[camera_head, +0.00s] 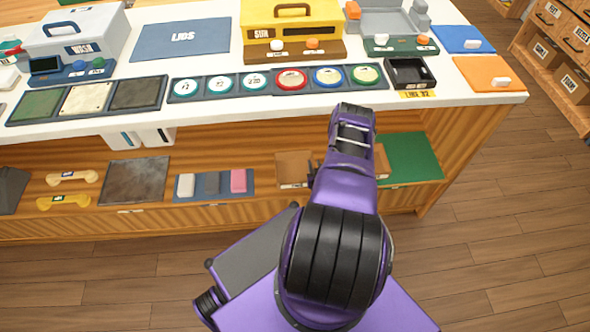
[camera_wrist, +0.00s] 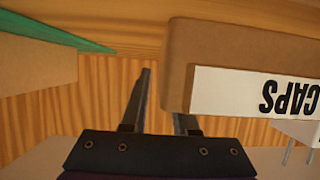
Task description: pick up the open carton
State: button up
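A brown open-topped carton (camera_head: 293,168) sits on the lower shelf, just left of my forearm in the head view. In the wrist view a brown carton (camera_wrist: 178,65) with an upside-down white "CAPS" label fills the upper right. My gripper (camera_wrist: 160,95) has its fingers apart. The left finger stands beside the carton's left end, and the right fingertip is hidden behind the carton's lower corner. I cannot tell whether either finger touches it. Another brown carton (camera_wrist: 35,85) is at the left edge; part of it shows right of my arm (camera_head: 381,160).
A green mat (camera_head: 412,158) lies at the shelf's right end. A blue tray (camera_head: 212,186) with several small blocks is to the left. The white counter (camera_head: 300,110) overhangs the shelf and carries dials and boxes. Open floor (camera_head: 500,230) lies to the right.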

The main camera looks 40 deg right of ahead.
grip_shut()
dwell(1.2)
